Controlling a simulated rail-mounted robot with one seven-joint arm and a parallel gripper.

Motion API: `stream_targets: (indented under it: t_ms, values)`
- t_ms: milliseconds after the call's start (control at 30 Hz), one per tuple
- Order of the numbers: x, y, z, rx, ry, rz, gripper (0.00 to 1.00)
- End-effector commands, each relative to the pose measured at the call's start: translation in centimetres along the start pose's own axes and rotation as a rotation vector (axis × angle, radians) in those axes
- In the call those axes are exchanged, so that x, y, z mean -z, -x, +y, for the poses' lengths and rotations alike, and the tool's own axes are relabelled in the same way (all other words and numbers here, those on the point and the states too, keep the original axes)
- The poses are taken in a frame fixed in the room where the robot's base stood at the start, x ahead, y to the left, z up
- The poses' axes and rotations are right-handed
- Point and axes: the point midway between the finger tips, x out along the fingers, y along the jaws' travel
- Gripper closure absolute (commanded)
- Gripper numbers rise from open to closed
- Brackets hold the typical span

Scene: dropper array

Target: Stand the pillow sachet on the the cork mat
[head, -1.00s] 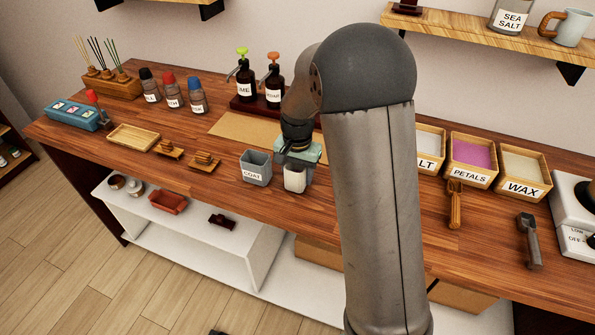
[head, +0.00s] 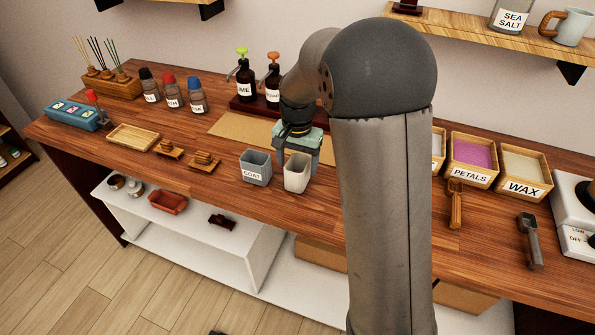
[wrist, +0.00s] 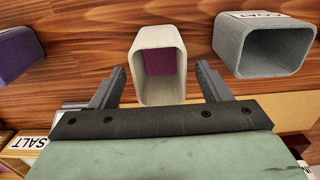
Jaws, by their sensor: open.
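The cork mat (head: 235,133) is a flat tan sheet on the counter, partly hidden by my arm and gripper; its edge shows in the wrist view (wrist: 294,118). No thing is clearly recognisable as the pillow sachet. A small purple piece (wrist: 160,62) shows inside the off-white cup (wrist: 145,80), and a larger purple thing (wrist: 15,55) is cut off at the wrist view's left edge. My gripper (wrist: 162,88) is open, with its fingers apart either side of the cup's near end. In the head view, my gripper (head: 299,150) is just behind the off-white cup (head: 296,175).
A grey cup (head: 255,170) labelled COAT stands left of the off-white cup. Pump bottles (head: 245,80) stand on a dark tray behind. Labelled wooden boxes (head: 470,160) and scoops (head: 455,205) are at right. Bare counter lies in front of the cups.

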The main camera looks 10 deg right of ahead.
Motion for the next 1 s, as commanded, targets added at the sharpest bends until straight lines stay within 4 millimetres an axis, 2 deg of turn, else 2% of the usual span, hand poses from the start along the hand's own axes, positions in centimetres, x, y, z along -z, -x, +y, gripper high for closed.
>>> stream_targets:
  t_ms: [100, 233, 433, 533, 633, 733, 900, 1000]
  values:
    - [0.1, 2.7, -0.1, 0.003, 0.001, 0.005, 0.29]
    - [0.0, 5.2, 0.0, 0.002, 0.000, 0.004, 0.29]
    - [0.0, 7.4, 0.1, 0.000, 0.001, 0.001, 0.29]
    - [-1.2, 8.2, 1.0, 0.005, 0.029, 0.001, 0.29]
    - [-4.4, 8.7, 3.5, 0.016, 0.114, 0.003, 0.29]
    - [-9.3, 8.6, 7.0, 0.026, 0.244, 0.010, 0.29]
    - [-16.9, 6.7, 12.4, 0.028, 0.456, 0.029, 0.29]
    - [-19.9, 5.4, 14.5, 0.022, 0.542, 0.038, 0.29]
